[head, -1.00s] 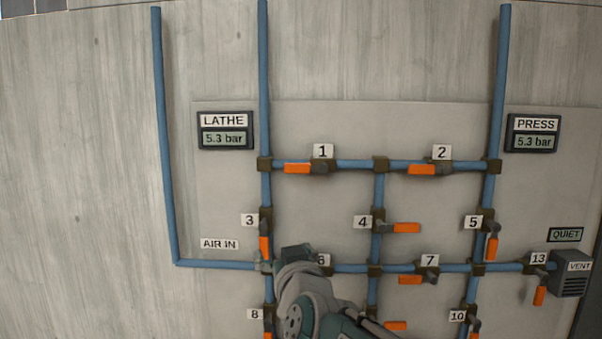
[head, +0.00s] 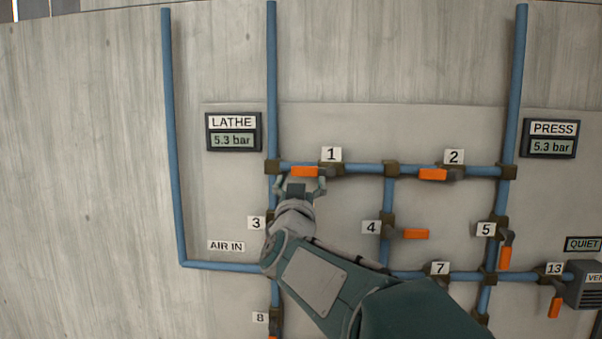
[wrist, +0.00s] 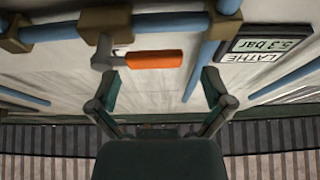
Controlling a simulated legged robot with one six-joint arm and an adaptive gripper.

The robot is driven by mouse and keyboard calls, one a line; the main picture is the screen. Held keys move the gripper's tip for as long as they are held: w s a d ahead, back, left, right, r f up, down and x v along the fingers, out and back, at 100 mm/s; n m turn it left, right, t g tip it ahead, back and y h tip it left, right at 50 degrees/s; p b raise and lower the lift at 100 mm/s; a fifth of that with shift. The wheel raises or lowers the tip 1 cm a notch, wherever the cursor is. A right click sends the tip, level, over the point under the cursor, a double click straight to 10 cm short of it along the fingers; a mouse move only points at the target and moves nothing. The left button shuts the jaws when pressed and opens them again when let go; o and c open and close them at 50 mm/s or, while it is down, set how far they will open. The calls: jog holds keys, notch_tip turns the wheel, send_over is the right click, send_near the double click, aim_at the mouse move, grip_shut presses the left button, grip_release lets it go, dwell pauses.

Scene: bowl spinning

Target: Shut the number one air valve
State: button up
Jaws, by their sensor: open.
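The number one valve has an orange handle (head: 304,171) lying along the top blue pipe, left of its dark body (head: 331,170) under the label "1" (head: 331,154). In the wrist view the orange handle (wrist: 153,60) shows just beyond the fingertips, toward the left finger. My gripper (head: 302,182) is open just below the handle in the head view, its fingers spread to either side of the handle's lower edge. My gripper (wrist: 162,84) holds nothing in the wrist view. I cannot tell whether a finger touches the handle.
The number two valve handle (head: 433,174) lies along the same pipe to the right. The LATHE gauge (head: 233,132) and the PRESS gauge (head: 552,138) both read 5.3 bar. Vertical pipes (head: 272,90) flank the handles. My arm hides valve 6 and part of valve 3.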

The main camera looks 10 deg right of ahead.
aim_at(305, 173)
jog(key=x, duration=0.3)
jog(key=shift+w+d, duration=0.1)
jog(key=shift+d, duration=0.3)
jog(key=shift+a, duration=0.35)
jog(key=shift+c, duration=0.9)
jog(key=c, duration=0.5)
jog(key=shift+d, duration=0.2)
jog(key=c, duration=0.5)
